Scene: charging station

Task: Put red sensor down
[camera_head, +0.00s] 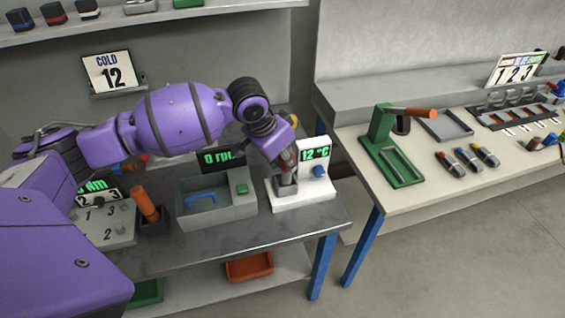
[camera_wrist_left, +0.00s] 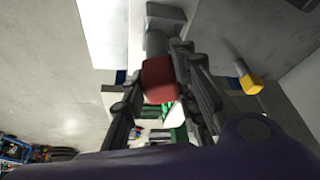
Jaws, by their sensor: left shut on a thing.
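My left gripper (camera_head: 286,165) reaches down from the left over the white station with the "12 °C" display (camera_head: 316,153). It is shut on the red sensor (camera_wrist_left: 159,80), which shows as a dark red body between the fingers in the left wrist view. In the head view the gripper mostly hides the sensor. A grey holder (camera_head: 287,188) on the white base (camera_head: 303,199) is right below the fingers. I cannot tell whether the sensor touches it. My right gripper is not in view.
A grey basin with a blue handle (camera_head: 201,198) stands left of the white station. An orange-handled tool (camera_head: 146,205) is further left. A second bench (camera_head: 440,190) on the right carries a green press (camera_head: 389,150) and several small sensors. A gap separates the benches.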

